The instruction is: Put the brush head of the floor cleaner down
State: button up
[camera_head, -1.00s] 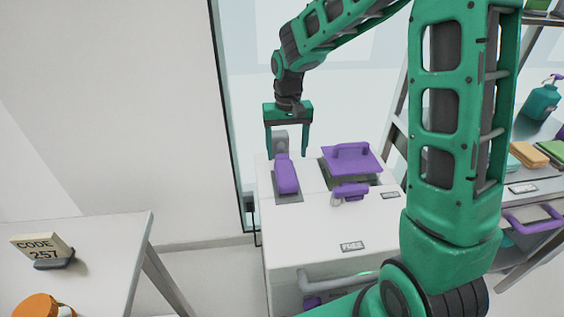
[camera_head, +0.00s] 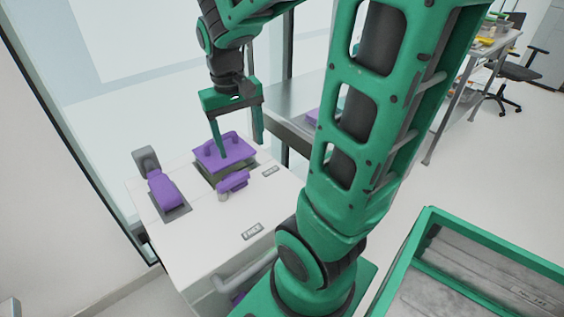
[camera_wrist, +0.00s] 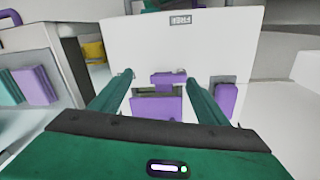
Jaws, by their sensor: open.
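The white floor cleaner (camera_head: 222,252) stands left of centre in the head view, its top flat and pale. A purple lever (camera_head: 166,191) sits in a dark slot on its top left. A purple lid with a raised handle (camera_head: 237,156) is on the right, with a small purple latch (camera_head: 232,181) in front. These also show in the wrist view as lever (camera_wrist: 226,98), lid (camera_wrist: 157,109) and latch (camera_wrist: 168,78). My gripper (camera_head: 238,145) is open and empty, pointing down over the lid; contact cannot be told. I cannot make out the brush head.
A green-rimmed bin (camera_head: 431,216) stands at the lower right. A glass wall runs behind the floor cleaner. Shelving with coloured items (camera_wrist: 36,88) shows left in the wrist view. Open floor lies at the right, with a dark chair (camera_head: 518,72) and workbench farther off.

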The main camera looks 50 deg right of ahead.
jog(key=s+m+y, duration=0.1)
jog(key=s, duration=1.2)
jog(key=shift+s+d+f+m, duration=0.3)
jog(key=shift+d+f, duration=0.05)
jog(key=shift+d, duration=0.1)
jog(key=shift+w+f, duration=0.25)
jog(key=shift+w, duration=0.35)
jog(key=shift+o, duration=0.4)
